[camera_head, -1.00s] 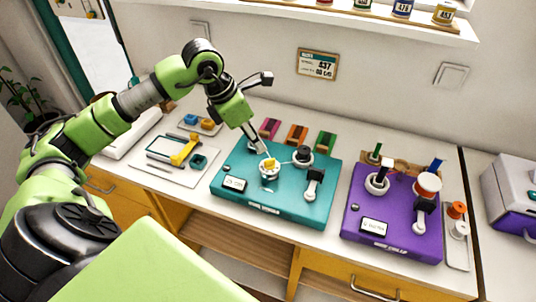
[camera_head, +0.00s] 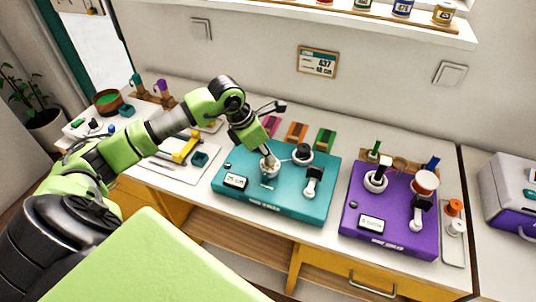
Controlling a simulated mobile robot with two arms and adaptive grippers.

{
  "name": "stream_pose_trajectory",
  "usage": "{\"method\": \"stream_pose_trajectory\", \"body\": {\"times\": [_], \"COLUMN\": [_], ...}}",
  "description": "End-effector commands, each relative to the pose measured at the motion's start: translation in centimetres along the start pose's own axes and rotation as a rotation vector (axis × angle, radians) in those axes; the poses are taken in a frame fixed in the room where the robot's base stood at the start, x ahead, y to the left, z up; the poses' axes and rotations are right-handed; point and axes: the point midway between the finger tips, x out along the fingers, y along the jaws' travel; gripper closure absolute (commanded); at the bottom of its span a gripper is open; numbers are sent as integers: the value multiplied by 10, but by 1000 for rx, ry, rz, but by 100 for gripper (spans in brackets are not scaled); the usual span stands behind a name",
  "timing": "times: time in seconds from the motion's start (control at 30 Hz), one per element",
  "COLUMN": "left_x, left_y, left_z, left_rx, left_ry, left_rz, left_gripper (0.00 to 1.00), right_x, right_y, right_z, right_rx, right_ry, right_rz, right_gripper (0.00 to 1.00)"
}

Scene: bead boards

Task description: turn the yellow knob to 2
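The teal board (camera_head: 235,200) stands on the counter with a small display (camera_head: 235,181) at its front left; I cannot read it surely. The yellow knob (camera_head: 270,163) sits in a white ring on this board and is mostly hidden by my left gripper. My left gripper (camera_head: 268,157) points down at the knob, its fingertips at or against it. The fingers are too small and overlapped to tell whether they are shut on it. My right gripper is not in view.
On the teal board, a black knob (camera_head: 303,153) and a white lever (camera_head: 312,187) stand right of my gripper. A purple board (camera_head: 403,240) with its own knob and lever is further right. Coloured blocks (camera_head: 296,132) lie behind. A tray (camera_head: 170,168) with a yellow-handled tool is at left.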

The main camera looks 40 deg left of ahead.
Motion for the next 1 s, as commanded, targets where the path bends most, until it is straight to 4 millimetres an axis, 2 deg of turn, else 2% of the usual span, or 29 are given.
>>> {"method": "stream_pose_trajectory", "body": {"times": [0.27,0.47,1.0], "left_x": [0,2,2], "left_y": [0,2,4], "left_z": [0,-1,1], "left_rx": [8,67,456], "left_ry": [0,-1,-4], "left_rz": [-2,-25,-187], "left_gripper": [100,100,100], "right_x": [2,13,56], "right_y": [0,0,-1], "right_z": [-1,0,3], "right_rx": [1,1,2], "right_ry": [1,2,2], "right_rz": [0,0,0], "right_gripper": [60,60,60]}}
